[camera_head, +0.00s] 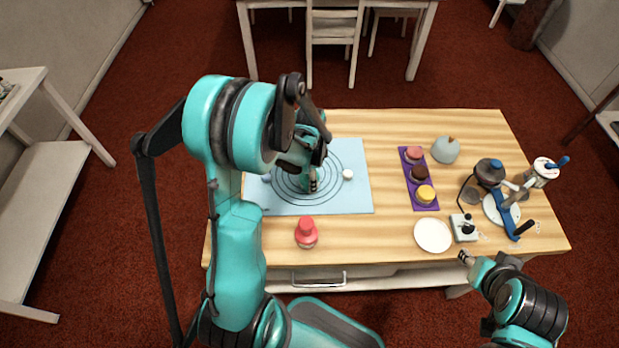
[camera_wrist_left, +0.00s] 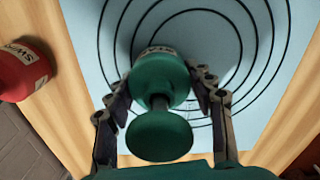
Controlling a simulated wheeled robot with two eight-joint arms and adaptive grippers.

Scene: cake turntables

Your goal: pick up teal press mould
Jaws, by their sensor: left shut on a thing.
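The teal press mould (camera_wrist_left: 161,132) is upright in the left wrist view, with its round knob towards the camera and its wider body below. My left gripper (camera_wrist_left: 161,80) has one finger on each side of the mould's body and is shut on it. The mould is over or on the ringed blue mat (camera_wrist_left: 92,12); I cannot tell if its base touches. In the head view my left gripper (camera_head: 312,182) and arm largely hide the mould. My right gripper (camera_head: 465,257) is at the table's front edge, apart from the mould; its opening is too small to judge.
A red press mould (camera_head: 306,234) stands in front of the mat. A small white piece (camera_head: 348,174) is on the mat. To the right are a purple tray (camera_head: 411,192) with cakes, a white plate (camera_head: 433,235), a grey dome (camera_head: 445,150) and a turntable (camera_head: 500,210) with tools.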

